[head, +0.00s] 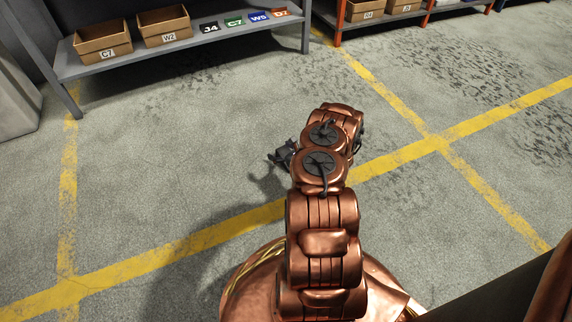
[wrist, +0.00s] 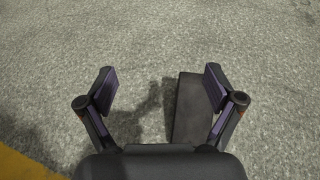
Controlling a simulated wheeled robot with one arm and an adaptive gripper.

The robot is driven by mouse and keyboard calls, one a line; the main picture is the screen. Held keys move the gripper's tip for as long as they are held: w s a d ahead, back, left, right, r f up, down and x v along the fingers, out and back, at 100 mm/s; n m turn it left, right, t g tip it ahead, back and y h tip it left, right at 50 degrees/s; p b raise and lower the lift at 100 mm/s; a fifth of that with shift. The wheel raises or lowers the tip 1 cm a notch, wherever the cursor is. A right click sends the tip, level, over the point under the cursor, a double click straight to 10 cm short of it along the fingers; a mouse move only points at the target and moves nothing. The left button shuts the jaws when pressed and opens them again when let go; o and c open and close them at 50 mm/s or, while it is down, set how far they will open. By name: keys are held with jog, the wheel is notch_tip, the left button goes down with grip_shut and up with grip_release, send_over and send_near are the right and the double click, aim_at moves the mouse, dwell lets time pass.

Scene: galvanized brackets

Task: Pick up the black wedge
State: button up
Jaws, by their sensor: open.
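The black wedge (wrist: 188,108) shows in the wrist view as a dark, flat-faced block on the concrete floor, right of centre. Its right side is partly covered by the right finger of my gripper (wrist: 160,88), and its near end runs down towards the gripper's body. My gripper is open, with nothing held between its fingers. The gap between the fingers shows mostly bare floor, with the wedge towards the right finger. I cannot tell whether that finger touches it. In the head view my gripper (head: 281,156) shows small and dark beside my arm, and I cannot make out the wedge there.
A grey shelf (head: 180,58) at the upper left holds two cardboard bins (head: 103,42) and several coloured label cards (head: 235,22). An orange-framed rack (head: 372,28) with boxes stands at the top right. Yellow lines (head: 400,155) cross the floor, which is otherwise open.

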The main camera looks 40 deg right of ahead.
jog(key=m+h+b, duration=0.2)
send_near(282, 151)
jog(key=shift+g, duration=0.4)
jog(key=f, duration=0.2)
jog(key=d+f, duration=0.1)
jog(key=f, duration=0.1)
jog(key=shift+w, duration=0.25)
jog(key=shift+x, duration=0.95)
jog(key=shift+b+x, duration=1.85)
jog(key=shift+x, duration=0.45)
jog(key=shift+w, duration=0.5)
jog(key=c, duration=1.7)
jog(key=shift+o, duration=0.2)
